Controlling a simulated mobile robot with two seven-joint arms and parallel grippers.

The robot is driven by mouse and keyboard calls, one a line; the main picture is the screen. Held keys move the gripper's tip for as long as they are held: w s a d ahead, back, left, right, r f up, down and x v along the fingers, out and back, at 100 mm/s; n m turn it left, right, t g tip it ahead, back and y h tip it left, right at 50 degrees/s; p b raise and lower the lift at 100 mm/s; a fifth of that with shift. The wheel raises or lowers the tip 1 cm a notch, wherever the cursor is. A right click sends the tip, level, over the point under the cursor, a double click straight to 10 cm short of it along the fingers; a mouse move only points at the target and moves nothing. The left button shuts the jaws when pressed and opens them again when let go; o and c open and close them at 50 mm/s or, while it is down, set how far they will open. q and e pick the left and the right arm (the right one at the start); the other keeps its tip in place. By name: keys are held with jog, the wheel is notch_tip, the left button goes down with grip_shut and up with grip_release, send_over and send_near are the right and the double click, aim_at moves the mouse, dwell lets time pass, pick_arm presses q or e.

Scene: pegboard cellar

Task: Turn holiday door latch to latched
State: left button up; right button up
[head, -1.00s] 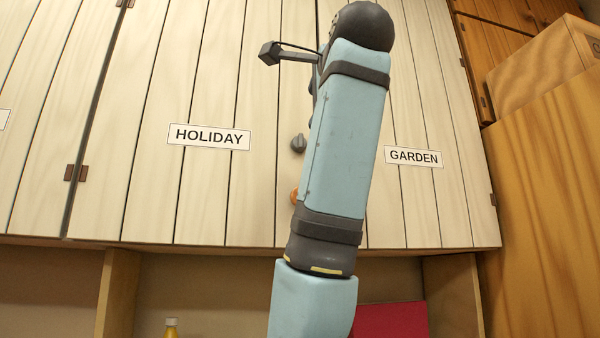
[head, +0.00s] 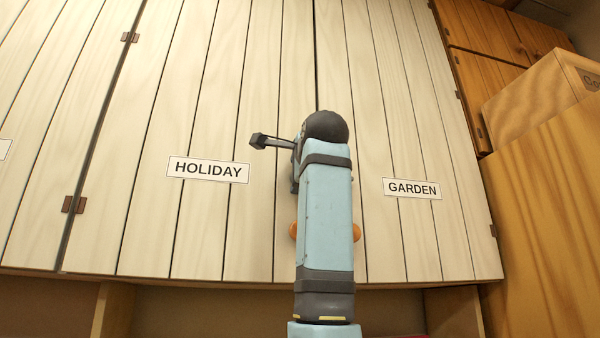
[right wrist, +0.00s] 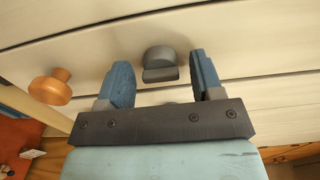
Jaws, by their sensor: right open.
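The holiday door (head: 150,215) is a cream plank cupboard door with a HOLIDAY sign, and it looks shut. Its latch (right wrist: 160,62) is a small dark grey turn-knob with a raised bar, in the right wrist view. In the head view my right arm hides the latch. My right gripper (right wrist: 164,80) is open, its two blue fingers on either side of the latch with gaps; I cannot tell whether they reach its depth. The latch's turned position is not clear. My left gripper is not in view.
A round orange knob (head: 293,230) is on the holiday door, also in the right wrist view (right wrist: 50,87). Another orange knob (head: 357,231) is on the garden door (head: 415,235) to the right. A cardboard box (head: 530,100) and wooden cabinet (head: 550,200) stand at the right.

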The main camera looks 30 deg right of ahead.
jog(key=shift+c, duration=0.6)
jog(key=c, duration=0.8)
